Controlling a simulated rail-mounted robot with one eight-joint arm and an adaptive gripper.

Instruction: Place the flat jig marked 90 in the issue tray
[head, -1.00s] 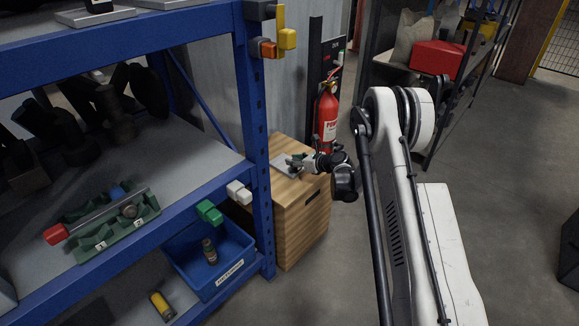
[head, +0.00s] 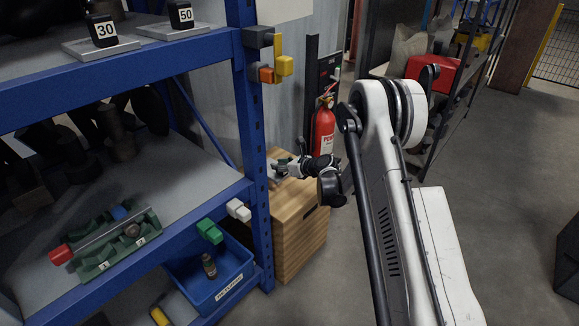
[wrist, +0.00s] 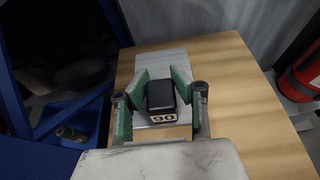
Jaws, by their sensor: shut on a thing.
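The flat jig marked 90 (wrist: 160,97) is a black block with a white number label, upright in the wrist view. My gripper (wrist: 160,82) is shut on it, with a green pad on each side of the block. A flat grey plate (wrist: 160,62) shows under and beyond the block. In the head view my gripper (head: 283,167) is small, over the top of the wooden cabinet (head: 298,205). I cannot tell whether the plate touches the cabinet top. I cannot make out a tray clearly marked as the issue tray.
A blue shelf post (head: 252,150) stands just left of the cabinet. A fire extinguisher (head: 324,132) stands behind it. Jigs marked 30 (head: 103,30) and 50 (head: 181,15) sit on the upper shelf. A labelled blue bin (head: 215,285) is below, its label hard to read.

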